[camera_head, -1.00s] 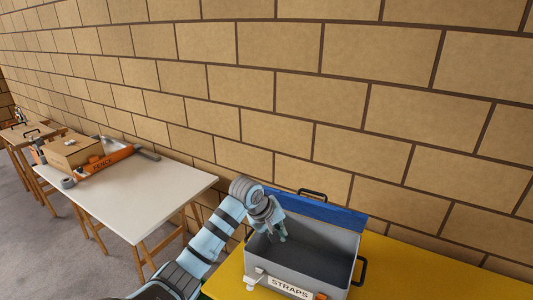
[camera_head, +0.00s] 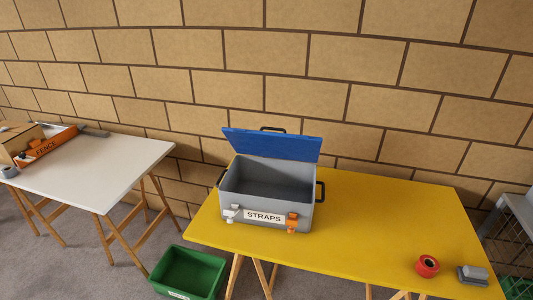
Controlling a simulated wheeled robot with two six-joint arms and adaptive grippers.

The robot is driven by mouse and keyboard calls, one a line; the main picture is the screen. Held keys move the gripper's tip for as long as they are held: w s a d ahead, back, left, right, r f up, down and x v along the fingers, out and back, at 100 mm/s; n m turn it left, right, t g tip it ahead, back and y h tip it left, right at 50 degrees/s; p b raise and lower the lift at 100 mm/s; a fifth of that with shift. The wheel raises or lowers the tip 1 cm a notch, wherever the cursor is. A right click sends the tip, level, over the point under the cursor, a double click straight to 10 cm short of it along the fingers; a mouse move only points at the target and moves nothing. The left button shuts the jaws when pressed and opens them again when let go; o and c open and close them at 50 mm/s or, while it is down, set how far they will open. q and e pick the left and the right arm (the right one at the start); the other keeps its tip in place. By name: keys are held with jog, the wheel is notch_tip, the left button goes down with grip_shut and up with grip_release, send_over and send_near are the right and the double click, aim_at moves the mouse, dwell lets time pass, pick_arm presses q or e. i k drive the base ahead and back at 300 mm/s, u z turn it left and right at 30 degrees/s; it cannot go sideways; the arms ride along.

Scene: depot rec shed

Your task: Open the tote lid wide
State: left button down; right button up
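The grey tote (camera_head: 250,195) labelled STRAPS stands on the yellow table (camera_head: 370,225), close to the brick wall. Its blue lid (camera_head: 272,144) is raised at the back edge, so the inside is exposed and looks empty from here. A black handle shows on the lid's far edge. Two latches hang at the tote's front, a white one (camera_head: 232,214) on the left and an orange one (camera_head: 292,223) on the right. Neither of my grippers shows in the head view now.
A green bin (camera_head: 188,273) stands on the floor left of the yellow table. A red tape roll (camera_head: 428,266) and a grey block (camera_head: 472,275) lie at the table's right end. A white table (camera_head: 95,168) with an orange FENCE tray (camera_head: 45,146) stands left.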

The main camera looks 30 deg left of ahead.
aim_at(284, 145)
jog(key=z, duration=0.95)
jog(key=i, duration=0.75)
jog(key=u, duration=0.95)
